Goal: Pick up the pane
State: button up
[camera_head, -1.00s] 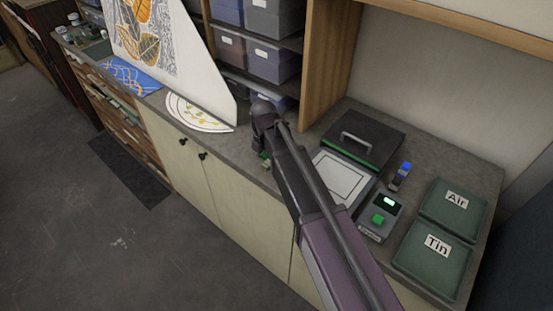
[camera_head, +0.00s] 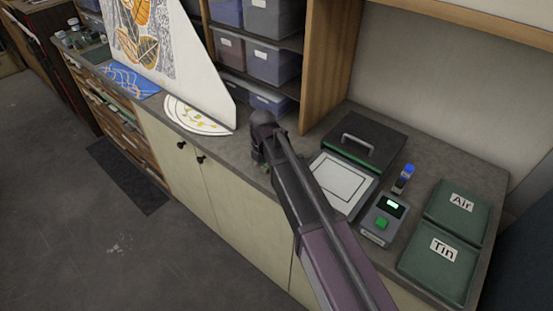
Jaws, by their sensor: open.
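A half-round white pane (camera_head: 193,117) with a yellow leaf pattern lies on the grey counter, left of my gripper. The pictures do not show which one is meant. My gripper (camera_head: 260,163) points down over the counter's front part, right of the half-round pane and apart from it. It is open, small and dark, and partly hidden by my own arm. I see nothing held in it.
A lidded press (camera_head: 362,138) with a framed white bed (camera_head: 341,182) stands right of my arm. Beside it are a control box (camera_head: 382,222), a blue-capped bottle (camera_head: 404,178) and green Air (camera_head: 463,222) and Tin (camera_head: 432,274) pads. Shelved bins (camera_head: 272,60) stand behind.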

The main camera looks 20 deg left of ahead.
grip_shut()
jog(key=shift+r, duration=0.2)
dwell(0.3)
notch_tip(320, 180, up, 4)
jog(key=p, duration=0.4)
jog(key=shift+f, duration=0.15)
jog(key=s+d+p, duration=0.1)
jog(key=s+d, duration=0.7)
jog(key=s, duration=0.5)
jog(key=shift+s+d+r, duration=0.3)
jog(key=shift+r, duration=0.15)
